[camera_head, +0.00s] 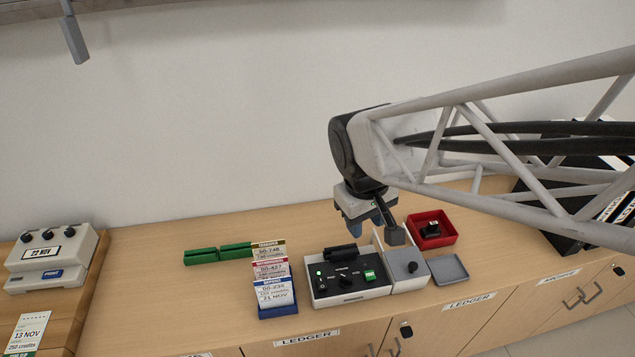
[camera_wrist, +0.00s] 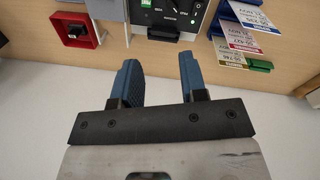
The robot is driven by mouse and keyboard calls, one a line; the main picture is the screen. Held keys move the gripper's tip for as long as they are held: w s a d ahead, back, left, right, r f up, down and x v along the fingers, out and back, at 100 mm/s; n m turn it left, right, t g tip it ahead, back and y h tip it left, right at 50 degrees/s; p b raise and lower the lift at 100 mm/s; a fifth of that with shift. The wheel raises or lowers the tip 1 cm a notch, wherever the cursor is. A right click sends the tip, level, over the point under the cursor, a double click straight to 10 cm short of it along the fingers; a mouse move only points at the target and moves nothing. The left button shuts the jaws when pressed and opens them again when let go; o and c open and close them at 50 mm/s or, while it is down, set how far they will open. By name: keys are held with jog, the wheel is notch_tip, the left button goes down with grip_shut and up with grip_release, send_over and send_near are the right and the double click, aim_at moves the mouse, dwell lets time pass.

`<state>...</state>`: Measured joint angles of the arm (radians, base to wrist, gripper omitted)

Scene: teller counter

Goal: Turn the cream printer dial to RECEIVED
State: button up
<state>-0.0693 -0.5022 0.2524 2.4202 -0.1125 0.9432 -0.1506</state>
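A cream box with a black panel (camera_head: 345,283) stands on the counter at the centre; the panel has a small black dial (camera_head: 345,281), a green light and a green switch. Its labels are too small to read surely. The panel shows upside down at the top of the wrist view (camera_wrist: 172,14).
A card rack (camera_head: 278,310) stands left of the centre box, with green holders (camera_head: 219,253) behind.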

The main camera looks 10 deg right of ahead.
aim_at(346, 277)
jog(key=w+a+f+n+g+h, duration=0.1)
jog(key=w+f+n, duration=0.1)
jog(key=f, duration=0.6)
jog(key=w+a+f+n+g+h, duration=0.1)
jog(key=w+a+f+n+g, duration=0.1)
jog(key=f, duration=0.6)
jog(key=w+n, duration=0.1)
jog(key=n, duration=0.1)
jog(key=shift+w+a+f+n, duration=0.15)
jog(key=shift+w+a+n, duration=0.1)
jog(key=shift+n, duration=0.15)
jog(key=shift+f, duration=0.1)
jog(key=shift+x, duration=3.8)
jog(key=shift+s+d, duration=0.1)
jog(key=shift+s, duration=0.05)
grip_shut()
